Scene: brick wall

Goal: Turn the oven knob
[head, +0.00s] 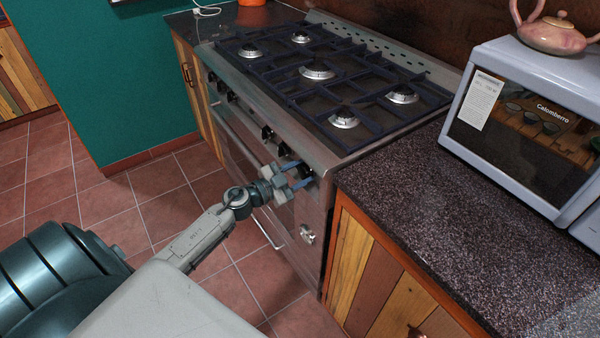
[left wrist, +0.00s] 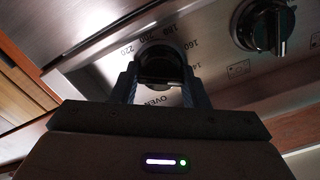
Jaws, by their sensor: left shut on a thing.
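The oven knob (left wrist: 160,66) is dark and round, with temperature numbers and the word OVEN printed around it on the steel panel. It sits at the right end of the knob row on the stove (head: 310,150). My left gripper (head: 303,177) is at the knob, and in the left wrist view its two fingers (left wrist: 162,82) stand on either side of it, shut on it. The fingers and gripper body hide part of the knob. My right gripper is in neither view.
Several other knobs (head: 267,133) line the stove front; a neighbouring knob (left wrist: 265,27) is close by in the wrist view. The oven handle (head: 268,230) is below. A speckled counter (head: 400,190) with a microwave (head: 530,105) stands right of the stove. The tiled floor (head: 140,205) is clear.

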